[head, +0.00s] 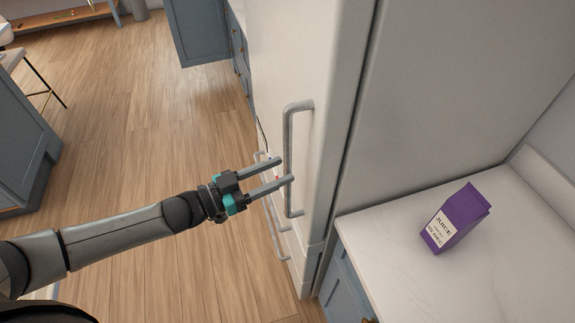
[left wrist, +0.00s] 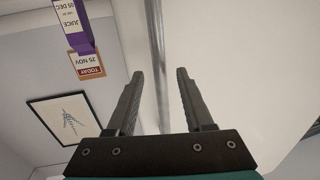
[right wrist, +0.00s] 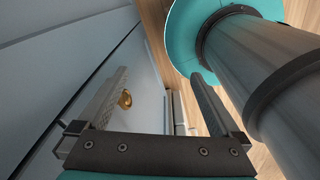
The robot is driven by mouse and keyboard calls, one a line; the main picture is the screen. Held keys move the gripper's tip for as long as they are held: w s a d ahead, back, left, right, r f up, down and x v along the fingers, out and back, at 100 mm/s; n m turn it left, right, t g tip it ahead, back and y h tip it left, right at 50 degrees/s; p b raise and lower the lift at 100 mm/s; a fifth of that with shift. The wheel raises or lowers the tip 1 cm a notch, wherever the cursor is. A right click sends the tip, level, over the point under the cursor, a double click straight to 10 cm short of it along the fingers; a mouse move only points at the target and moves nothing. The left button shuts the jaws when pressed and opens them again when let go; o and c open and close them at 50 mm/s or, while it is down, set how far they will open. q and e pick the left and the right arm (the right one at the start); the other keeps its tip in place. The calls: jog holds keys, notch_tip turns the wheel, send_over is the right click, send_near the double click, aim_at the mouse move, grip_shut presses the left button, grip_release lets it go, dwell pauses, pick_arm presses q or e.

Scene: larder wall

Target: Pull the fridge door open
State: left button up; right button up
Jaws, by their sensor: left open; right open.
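The white fridge door (head: 270,60) looks shut. Its long vertical metal handle (head: 289,135) stands off the door face. My left gripper (head: 284,169) is open at the lower half of the handle, with its fingertips at the bar. In the left wrist view the handle (left wrist: 156,40) runs up the picture, lined up with the gap between the two fingers (left wrist: 160,74). I cannot tell how deep the bar sits between them. My right gripper (right wrist: 157,73) is open and empty, facing a blue cabinet front; it is not in the head view.
A purple juice carton (head: 457,218) stands on the white counter (head: 390,245) right of the fridge. Lower handles (head: 277,232) show below the door handle. A brass knob (right wrist: 125,99) is on the blue cabinet. The wooden floor (head: 130,140) left of the fridge is clear.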

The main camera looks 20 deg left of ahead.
aim_at(287, 168)
pick_arm(q)
jog(key=shift+x, duration=1.5)
grip_shut()
dwell(0.4)
